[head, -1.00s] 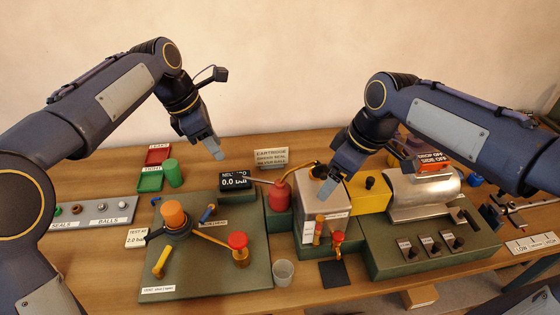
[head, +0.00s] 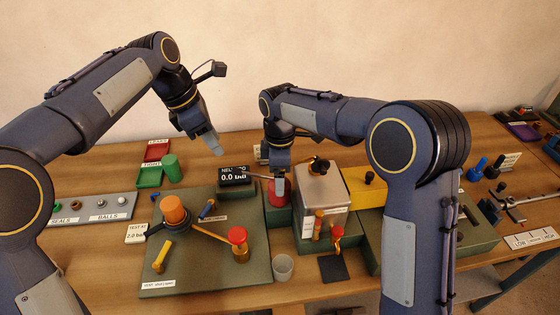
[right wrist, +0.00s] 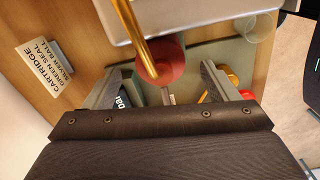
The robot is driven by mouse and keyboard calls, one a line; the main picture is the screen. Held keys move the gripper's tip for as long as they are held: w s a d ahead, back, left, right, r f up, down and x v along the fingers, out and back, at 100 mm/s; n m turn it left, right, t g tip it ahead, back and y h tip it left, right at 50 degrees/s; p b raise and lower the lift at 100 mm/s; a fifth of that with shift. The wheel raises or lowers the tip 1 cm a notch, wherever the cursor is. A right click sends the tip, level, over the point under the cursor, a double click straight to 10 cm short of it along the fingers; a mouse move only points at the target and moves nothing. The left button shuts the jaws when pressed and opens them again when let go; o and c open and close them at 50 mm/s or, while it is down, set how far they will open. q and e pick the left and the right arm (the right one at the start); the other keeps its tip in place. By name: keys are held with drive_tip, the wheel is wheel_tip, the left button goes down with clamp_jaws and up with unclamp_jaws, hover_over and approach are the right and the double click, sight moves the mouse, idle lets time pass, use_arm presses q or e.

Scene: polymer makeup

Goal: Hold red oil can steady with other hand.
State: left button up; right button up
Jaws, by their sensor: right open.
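The red oil can (head: 272,196) stands on the bench beside the metal box, partly hidden behind my right gripper (head: 279,186). In the right wrist view the red can (right wrist: 166,66) shows from above with its brass spout running over it. The open fingers of my right gripper are on either side of the can's near edge, with a gap at each side; I cannot tell their height against it. My left gripper (head: 213,144) hangs in the air over the back of the bench, clear of the can; its jaw opening does not show clearly.
A metal box (head: 322,190) stands right of the can, and a small pressure display (head: 236,177) is to its left. The green test plate (head: 190,270) with an orange knob (head: 173,209) lies in front. A clear cup (head: 283,267) stands near the front edge.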

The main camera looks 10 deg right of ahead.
drive_tip(key=shift+f, duration=1.3)
drive_tip(key=c, duration=1.2)
